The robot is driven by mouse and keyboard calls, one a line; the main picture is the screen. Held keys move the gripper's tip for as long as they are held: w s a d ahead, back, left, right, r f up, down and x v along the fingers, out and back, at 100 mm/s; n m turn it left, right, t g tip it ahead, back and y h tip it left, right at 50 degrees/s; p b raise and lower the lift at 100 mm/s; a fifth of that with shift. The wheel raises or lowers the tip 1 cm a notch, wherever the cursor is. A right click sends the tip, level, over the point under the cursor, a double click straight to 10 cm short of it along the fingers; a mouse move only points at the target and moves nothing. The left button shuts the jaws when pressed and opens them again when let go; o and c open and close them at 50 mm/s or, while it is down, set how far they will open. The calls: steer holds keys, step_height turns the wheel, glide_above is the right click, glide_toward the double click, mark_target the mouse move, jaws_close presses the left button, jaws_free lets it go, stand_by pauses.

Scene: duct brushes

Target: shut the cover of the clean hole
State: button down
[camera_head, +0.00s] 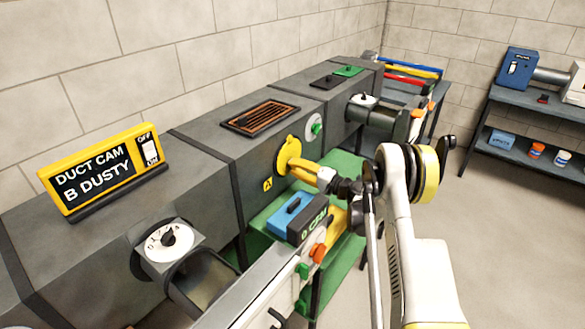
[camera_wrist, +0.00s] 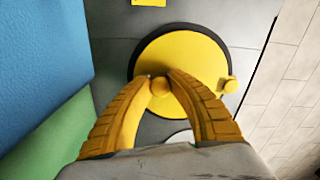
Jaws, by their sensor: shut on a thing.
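The round yellow cover (camera_head: 288,152) is on the side of the grey duct, just above a yellow label with the letter A (camera_head: 267,184). In the wrist view the cover (camera_wrist: 190,48) lies inside a black ring, with a small round knob (camera_wrist: 160,85) and a side tab (camera_wrist: 231,86). My gripper (camera_head: 299,169) reaches the cover from the right. Its yellow fingers (camera_wrist: 160,88) are closed on the knob. The hole behind the cover is hidden, and I cannot tell whether the cover sits flush.
A yellow-framed sign (camera_head: 105,170) reads "DUCT CAM B DUSTY". A white dial with a green knob (camera_head: 314,127) is beside the cover. Open floor lies right.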

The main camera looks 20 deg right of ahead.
steer(key=shift+d+f, duration=0.1)
stand_by(0.3)
steer(key=c, duration=1.2)
jaws_free()
steer(key=shift+d, duration=0.1)
steer(key=v, duration=1.2)
